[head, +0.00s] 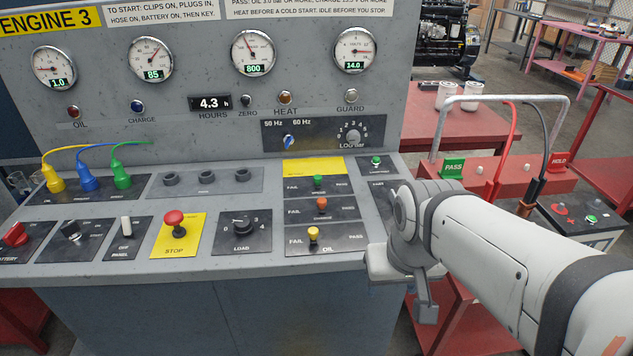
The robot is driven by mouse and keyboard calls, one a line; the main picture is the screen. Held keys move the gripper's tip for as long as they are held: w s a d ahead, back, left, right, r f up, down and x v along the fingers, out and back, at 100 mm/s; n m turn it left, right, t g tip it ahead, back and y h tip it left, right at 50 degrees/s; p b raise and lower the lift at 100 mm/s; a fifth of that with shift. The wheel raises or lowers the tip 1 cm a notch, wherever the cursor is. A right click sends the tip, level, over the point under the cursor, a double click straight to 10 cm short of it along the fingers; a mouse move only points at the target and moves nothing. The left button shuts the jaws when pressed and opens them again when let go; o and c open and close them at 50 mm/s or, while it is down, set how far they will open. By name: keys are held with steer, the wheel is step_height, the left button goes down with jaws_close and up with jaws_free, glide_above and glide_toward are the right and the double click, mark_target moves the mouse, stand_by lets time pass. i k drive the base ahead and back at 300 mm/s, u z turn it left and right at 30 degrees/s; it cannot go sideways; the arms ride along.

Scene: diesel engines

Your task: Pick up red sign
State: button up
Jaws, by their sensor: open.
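The red sign (559,161), lettered HOLD, stands upright at the right end of a red stand behind my arm. A green sign (453,168), lettered PASS, stands at the left end of the same stand. My gripper (408,284) is open and hangs at the right front edge of the console, left of and nearer than the red sign. I see nothing held in it. The arm's wrist hides part of the gripper and part of the console.
The grey console (110,270) with gauges, switches and a red stop button (174,219) fills the left. A grey tube frame (500,99) with red and black cables rises above the stand. A battery (590,225) sits at right. White cans (446,96) stand behind.

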mark_target(557, 164)
steer(key=z, duration=3.1)
steer(key=i, duration=3.1)
steer(key=z, duration=0.05)
